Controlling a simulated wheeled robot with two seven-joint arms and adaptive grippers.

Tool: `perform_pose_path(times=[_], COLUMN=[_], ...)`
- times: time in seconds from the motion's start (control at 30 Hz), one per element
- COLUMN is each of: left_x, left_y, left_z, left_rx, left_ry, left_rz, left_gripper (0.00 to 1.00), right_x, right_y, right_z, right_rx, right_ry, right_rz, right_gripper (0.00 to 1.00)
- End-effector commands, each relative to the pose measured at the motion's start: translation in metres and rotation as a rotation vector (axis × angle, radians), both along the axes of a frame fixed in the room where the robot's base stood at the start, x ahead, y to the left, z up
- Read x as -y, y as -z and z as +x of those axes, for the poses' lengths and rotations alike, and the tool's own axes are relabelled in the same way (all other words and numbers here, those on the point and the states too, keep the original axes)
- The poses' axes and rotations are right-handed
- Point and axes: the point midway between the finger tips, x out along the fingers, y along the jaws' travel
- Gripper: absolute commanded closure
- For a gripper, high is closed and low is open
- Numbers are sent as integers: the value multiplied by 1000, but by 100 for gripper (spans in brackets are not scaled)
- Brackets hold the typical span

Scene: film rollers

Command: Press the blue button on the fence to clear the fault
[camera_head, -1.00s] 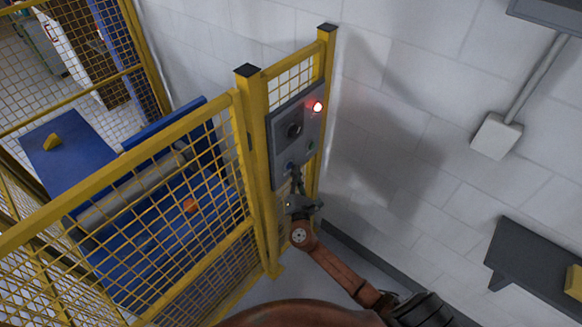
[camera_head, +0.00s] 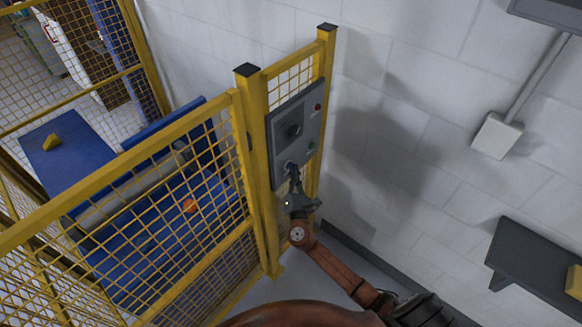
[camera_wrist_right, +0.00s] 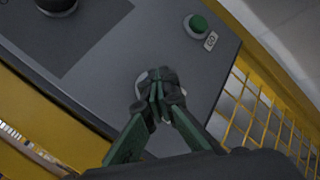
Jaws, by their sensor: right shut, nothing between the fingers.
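The grey control panel (camera_head: 300,112) is mounted between yellow fence posts. My right gripper (camera_head: 292,170) is shut and empty, its fingertips at the lower left of the panel, where they appear to touch it. In the right wrist view the closed fingertips (camera_wrist_right: 160,90) cover the blue button, and only part of a pale ring shows around them. The red lamp (camera_head: 318,108) at the panel's upper right is dark. My left gripper is not in view.
A green button (camera_wrist_right: 197,26) sits beside the fingertips, with a label next to it. A black knob (camera_head: 294,130) is higher on the panel. Yellow mesh fence (camera_head: 180,190) encloses blue machinery at left. A white wall and a dark shelf (camera_head: 535,265) stand at right.

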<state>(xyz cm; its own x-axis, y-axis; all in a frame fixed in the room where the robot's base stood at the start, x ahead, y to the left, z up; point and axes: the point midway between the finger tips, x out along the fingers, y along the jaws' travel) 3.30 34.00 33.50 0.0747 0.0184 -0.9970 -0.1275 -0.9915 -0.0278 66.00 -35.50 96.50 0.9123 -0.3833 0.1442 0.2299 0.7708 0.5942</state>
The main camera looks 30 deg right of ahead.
Motion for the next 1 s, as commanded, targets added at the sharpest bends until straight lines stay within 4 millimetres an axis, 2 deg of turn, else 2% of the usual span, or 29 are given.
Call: perform_pose_path(times=[0.4, 0.77, 1.0], left_x=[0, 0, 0], left_y=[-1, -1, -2], left_z=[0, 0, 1], left_rx=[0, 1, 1], left_ry=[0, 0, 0], left_rz=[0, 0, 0], left_gripper=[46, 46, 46], right_x=[6, 8, 16], right_y=[0, 1, 1], right_z=[-16, -18, -38], right_rx=[0, 0, -2], right_ry=[-1, 0, 0], right_rz=[0, -1, -2], right_gripper=[100, 100, 100])
